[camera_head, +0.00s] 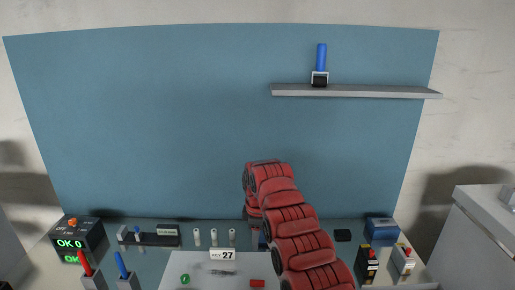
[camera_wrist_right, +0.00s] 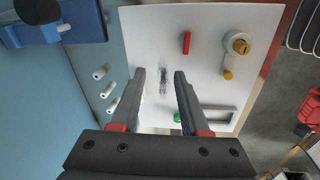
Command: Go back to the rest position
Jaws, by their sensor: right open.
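My right gripper (camera_wrist_right: 160,78) is open in the right wrist view, with its two dark fingers apart and nothing between them. The fingers are over a white panel (camera_wrist_right: 207,50); I cannot tell how far above it they are. In the head view my red right arm comes in from the bottom right and bends down over the bench, hiding most of its own gripper. My left gripper is in neither view.
A grey shelf (camera_head: 360,93) on the blue back wall (camera_head: 150,120) holds a blue-handled item (camera_head: 321,58). A display box (camera_head: 75,240), white pegs (camera_head: 214,237) and a blue device (camera_head: 381,230) stand along the bench. The space above the bench at left is clear.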

